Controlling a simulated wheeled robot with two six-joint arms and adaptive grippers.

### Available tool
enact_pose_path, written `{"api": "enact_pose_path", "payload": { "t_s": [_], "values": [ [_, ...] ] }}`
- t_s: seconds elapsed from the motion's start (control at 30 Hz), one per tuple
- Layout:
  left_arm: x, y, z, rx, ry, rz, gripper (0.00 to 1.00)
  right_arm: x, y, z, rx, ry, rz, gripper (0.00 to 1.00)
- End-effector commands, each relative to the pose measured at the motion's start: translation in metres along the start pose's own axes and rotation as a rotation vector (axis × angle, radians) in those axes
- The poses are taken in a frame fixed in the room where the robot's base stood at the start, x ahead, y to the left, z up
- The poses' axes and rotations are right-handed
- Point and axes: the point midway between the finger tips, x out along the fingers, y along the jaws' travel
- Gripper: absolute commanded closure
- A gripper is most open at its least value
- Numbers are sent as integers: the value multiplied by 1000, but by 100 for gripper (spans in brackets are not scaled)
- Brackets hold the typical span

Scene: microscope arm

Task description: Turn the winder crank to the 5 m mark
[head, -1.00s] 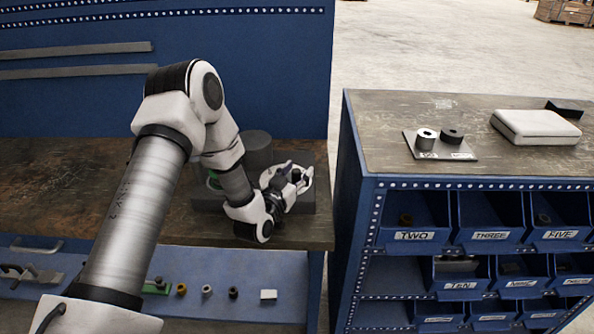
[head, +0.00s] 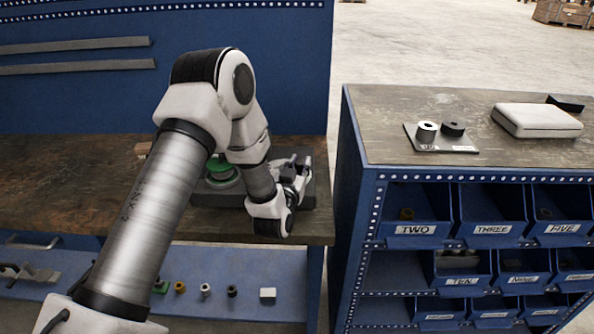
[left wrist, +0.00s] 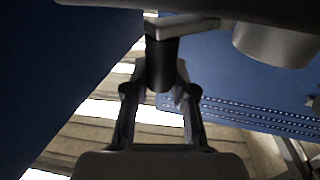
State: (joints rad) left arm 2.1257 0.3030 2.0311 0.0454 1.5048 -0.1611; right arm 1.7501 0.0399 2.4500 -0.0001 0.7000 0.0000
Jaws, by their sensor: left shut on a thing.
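The winder's dark base (head: 213,199) sits on the wooden bench near its right end. Its green spool part (head: 222,172) shows beside my arm. My left gripper (head: 294,168) is over the right part of the base, shut on the crank. In the left wrist view, the fingers (left wrist: 160,95) are around the black crank handle (left wrist: 162,65), which hangs from a grey crank arm (left wrist: 190,27). A rounded grey part (left wrist: 275,42) shows to the right. I cannot read any metre mark or counter. My right gripper is out of view.
A blue cabinet (head: 358,235) with labelled bins stands to the right, across a narrow gap. Small parts lie on the blue shelf (head: 250,262) below the bench. The bench's left side is clear.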

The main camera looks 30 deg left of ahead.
Motion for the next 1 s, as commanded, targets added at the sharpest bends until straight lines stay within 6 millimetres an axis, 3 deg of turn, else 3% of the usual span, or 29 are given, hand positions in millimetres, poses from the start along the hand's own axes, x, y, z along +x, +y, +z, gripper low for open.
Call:
{"api": "enact_pose_path", "payload": {
  "t_s": [0.03, 0.3, 0.63, 1.0],
  "values": [
    [2, 4, 6, 3, 0, -30, 100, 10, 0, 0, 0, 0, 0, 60],
    [14, 10, 3, 2, 1, -244, 100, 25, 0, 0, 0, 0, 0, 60],
    [26, 11, 3, -1, -3, -447, 100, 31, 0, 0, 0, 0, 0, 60],
    [30, 10, 2, 1, -5, -513, 100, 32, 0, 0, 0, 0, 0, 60]
  ]
}}
